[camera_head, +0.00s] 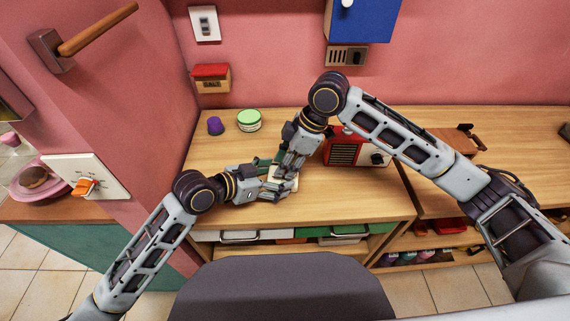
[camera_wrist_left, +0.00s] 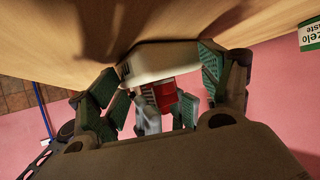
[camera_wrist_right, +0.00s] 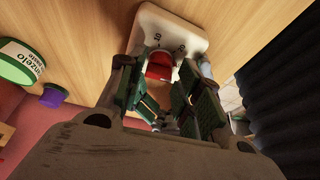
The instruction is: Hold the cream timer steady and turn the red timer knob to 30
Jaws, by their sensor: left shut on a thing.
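The cream timer (camera_head: 288,184) stands on the wooden counter, partly hidden by both grippers. My left gripper (camera_head: 273,186) is shut on its body; the left wrist view shows the timer (camera_wrist_left: 165,60) between the two green-padded fingers. In the right wrist view the timer's cream face (camera_wrist_right: 178,24) carries dark number marks, one reading 10. The red knob (camera_wrist_right: 160,66) shows on that face. My right gripper (camera_wrist_right: 165,88) reaches down from above with its fingers apart, one on each side of the knob. I cannot tell whether the pads touch it. The knob's exact setting is unclear.
A red radio (camera_head: 343,153) stands right of the grippers. A green-lidded tub (camera_head: 249,120) and a purple cup (camera_head: 215,126) stand at the back left. A red-lidded salt box (camera_head: 211,77) hangs on the pink wall. The front left counter is clear.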

